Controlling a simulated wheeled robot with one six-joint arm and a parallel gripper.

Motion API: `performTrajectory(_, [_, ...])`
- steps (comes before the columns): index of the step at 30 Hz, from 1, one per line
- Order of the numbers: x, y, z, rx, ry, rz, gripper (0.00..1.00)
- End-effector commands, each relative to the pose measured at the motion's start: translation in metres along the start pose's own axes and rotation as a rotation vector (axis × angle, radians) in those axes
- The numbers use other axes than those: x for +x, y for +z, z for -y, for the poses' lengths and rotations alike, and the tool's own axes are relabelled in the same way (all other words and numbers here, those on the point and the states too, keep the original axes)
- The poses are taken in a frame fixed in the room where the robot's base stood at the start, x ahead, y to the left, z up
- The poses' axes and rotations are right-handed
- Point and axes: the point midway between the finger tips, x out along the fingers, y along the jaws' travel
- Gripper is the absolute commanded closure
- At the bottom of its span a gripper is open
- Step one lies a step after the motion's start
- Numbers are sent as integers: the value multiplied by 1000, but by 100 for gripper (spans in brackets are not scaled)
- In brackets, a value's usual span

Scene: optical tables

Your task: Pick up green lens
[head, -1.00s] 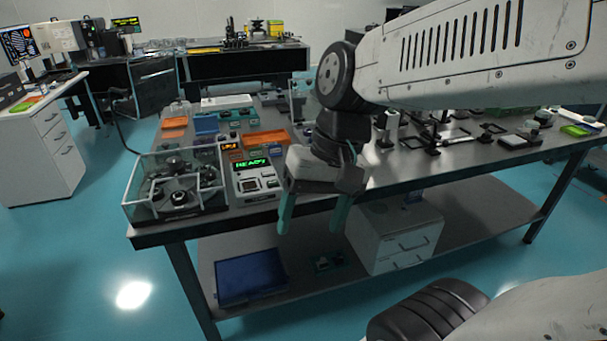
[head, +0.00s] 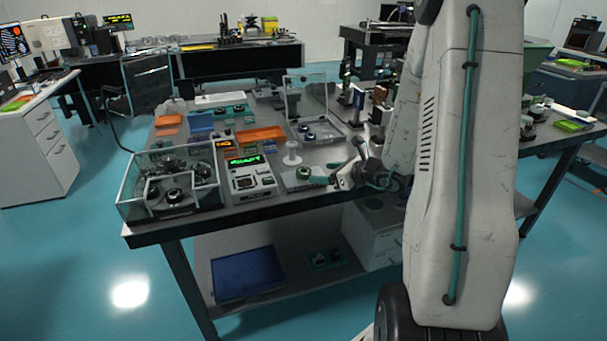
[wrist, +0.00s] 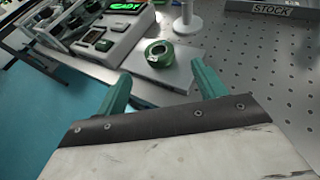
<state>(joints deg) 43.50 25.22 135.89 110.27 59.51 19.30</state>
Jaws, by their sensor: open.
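The green lens (wrist: 159,52) is a short ring with a green rim and dark centre. It lies flat on a pale square plate (wrist: 180,72) on the table. In the head view the lens (head: 303,173) is just left of my gripper (head: 327,174), near the table's front edge. In the wrist view my gripper (wrist: 160,70) is open, with one green finger on either side below the lens. The lens lies just beyond the fingertips, roughly centred between them. Nothing is held. I cannot tell the height of the fingers above the plate.
A device with a lit READY display (head: 248,178) stands left of the lens. A white spool-shaped post (head: 291,154) stands behind it. A clear-walled case (head: 168,186) is at the left table corner. Bare perforated tabletop (wrist: 260,70) lies to the right in the wrist view.

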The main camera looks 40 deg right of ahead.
Motion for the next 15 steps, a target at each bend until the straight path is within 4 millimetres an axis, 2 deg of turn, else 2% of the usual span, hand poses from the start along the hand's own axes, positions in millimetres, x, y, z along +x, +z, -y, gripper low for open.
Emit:
performTrajectory(10, [36,3,-1,-1,3,1,30])
performTrajectory(15, [63,4,-2,-2,5,0,30])
